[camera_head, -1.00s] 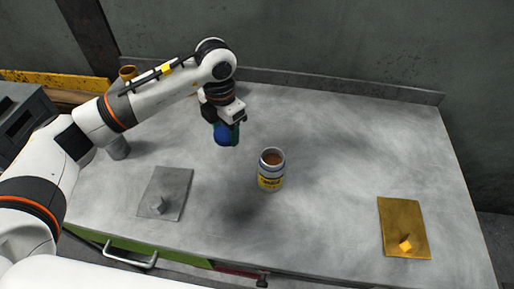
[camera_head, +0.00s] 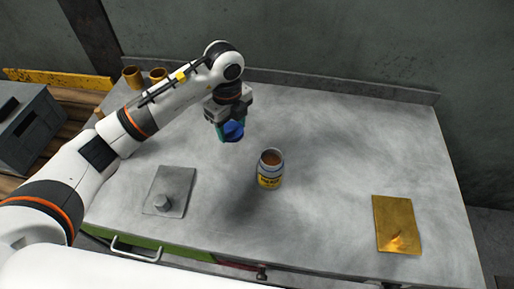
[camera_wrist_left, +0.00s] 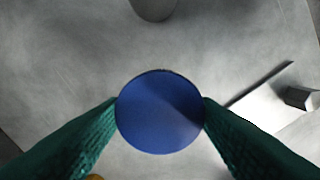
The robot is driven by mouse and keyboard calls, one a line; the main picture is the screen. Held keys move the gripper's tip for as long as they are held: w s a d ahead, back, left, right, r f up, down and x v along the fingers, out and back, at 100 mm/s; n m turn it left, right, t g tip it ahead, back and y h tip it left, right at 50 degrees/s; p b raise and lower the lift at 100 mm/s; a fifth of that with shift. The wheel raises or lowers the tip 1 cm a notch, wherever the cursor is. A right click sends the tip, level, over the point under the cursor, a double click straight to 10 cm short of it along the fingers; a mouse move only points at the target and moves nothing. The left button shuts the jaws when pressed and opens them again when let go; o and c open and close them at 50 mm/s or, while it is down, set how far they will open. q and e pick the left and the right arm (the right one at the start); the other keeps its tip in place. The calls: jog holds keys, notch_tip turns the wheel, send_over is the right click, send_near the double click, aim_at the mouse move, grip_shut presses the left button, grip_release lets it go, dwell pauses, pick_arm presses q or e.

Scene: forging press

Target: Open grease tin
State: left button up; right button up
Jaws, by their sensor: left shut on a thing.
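The grease tin (camera_head: 270,172) stands upright on the grey bench, with a yellow label band. Its top is open and brown grease shows inside. My left gripper (camera_head: 233,128) is above the bench, up and left of the tin in the head view and apart from it. Its teal-green fingers are shut on a round blue lid (camera_head: 234,132). In the left wrist view the lid (camera_wrist_left: 160,112) shows as a blue disc between the two finger pads. My right gripper is in neither view.
A grey plate (camera_head: 176,180) with a small grey knob lies left of the tin. A brass-coloured plate (camera_head: 394,215) lies at the right. Brass cylinders (camera_head: 133,76) stand at the back left.

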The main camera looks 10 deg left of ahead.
aim_at(235, 156)
pick_arm(q)
jog(key=shift+f+n, duration=0.2)
jog(key=shift+n, duration=0.4)
notch_tip(235, 156, down, 9)
jog(key=shift+r+p, duration=0.1)
jog(key=shift+p, duration=0.6)
jog(key=shift+f, duration=0.4)
jog(key=shift+f, duration=0.2)
jog(key=o, duration=1.1)
jog(key=shift+r, duration=0.1)
